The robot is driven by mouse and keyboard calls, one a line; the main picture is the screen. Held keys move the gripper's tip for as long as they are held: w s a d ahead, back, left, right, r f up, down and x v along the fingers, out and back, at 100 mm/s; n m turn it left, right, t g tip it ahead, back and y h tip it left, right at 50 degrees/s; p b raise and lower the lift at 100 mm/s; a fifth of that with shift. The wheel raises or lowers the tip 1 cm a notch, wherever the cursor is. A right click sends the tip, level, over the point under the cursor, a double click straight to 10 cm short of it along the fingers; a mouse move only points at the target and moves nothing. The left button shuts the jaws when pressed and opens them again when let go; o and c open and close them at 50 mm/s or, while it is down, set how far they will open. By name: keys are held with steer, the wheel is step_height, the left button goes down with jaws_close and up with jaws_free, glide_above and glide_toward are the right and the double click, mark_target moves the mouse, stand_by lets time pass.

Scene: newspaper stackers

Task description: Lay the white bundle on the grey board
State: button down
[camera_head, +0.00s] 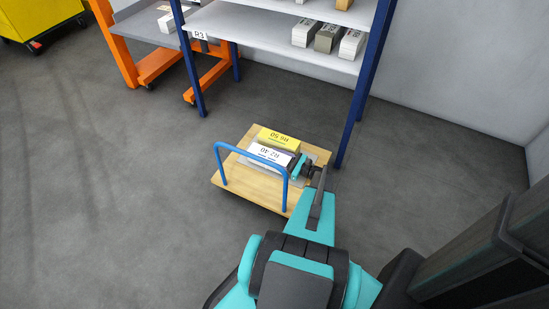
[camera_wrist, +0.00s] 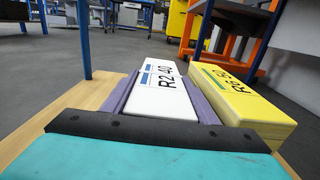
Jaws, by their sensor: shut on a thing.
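The white bundle (camera_head: 265,156), marked R2 40, lies low over a wooden trolley (camera_head: 245,184), beside a yellow bundle. It also shows in the wrist view (camera_wrist: 160,92), with lavender-grey finger-like strips along both its long sides. My gripper (camera_head: 297,166) is shut on it at its near end. I cannot tell if the bundle touches what is under it. A grey, board-like patch (camera_head: 313,153) shows at the right of the bundles on the trolley; most of it is hidden. An orange stand at the upper left has a grey top (camera_head: 150,33).
The yellow bundle (camera_head: 277,139) stands close by the white one, also in the wrist view (camera_wrist: 238,95). A blue handle (camera_head: 250,155) rises from the trolley. A blue-posted shelf (camera_head: 262,36) with several bundles stands behind. Floor at the left is clear.

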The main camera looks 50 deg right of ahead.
steer(key=shift+f, duration=0.45)
stand_by(0.7)
steer(key=c, duration=0.6)
jaws_free()
steer(key=shift+c, duration=0.2)
steer(key=shift+f, duration=0.2)
steer(key=shift+p+v, duration=0.8)
steer(key=shift+v, duration=6.05)
steer(key=shift+r, duration=0.15)
